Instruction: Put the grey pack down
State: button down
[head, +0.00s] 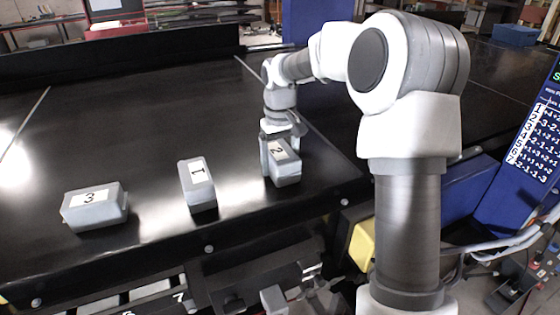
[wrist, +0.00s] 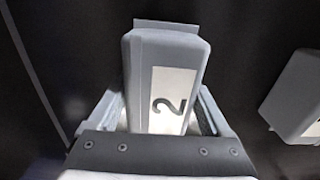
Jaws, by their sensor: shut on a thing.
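The grey pack (head: 285,171) with a white label marked 2 is at the right end of a row of packs, at or just above the black belt; I cannot tell if it touches. My gripper (head: 274,152) is shut on it from above. In the wrist view the pack (wrist: 192,58) sits between the two fingers of my gripper (wrist: 160,108), its label facing the camera. The pack's underside is hidden.
A grey pack marked 1 (head: 197,190) and one marked 3 (head: 94,211) lie on the black conveyor belt (head: 130,115) to the left. Part of another grey pack (wrist: 300,98) shows at the wrist view's right edge. The belt behind is clear. A blue panel (head: 520,165) stands at the right.

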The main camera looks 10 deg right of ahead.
jog(key=shift+f, duration=0.2)
grip_release()
jog(key=shift+r, duration=0.1)
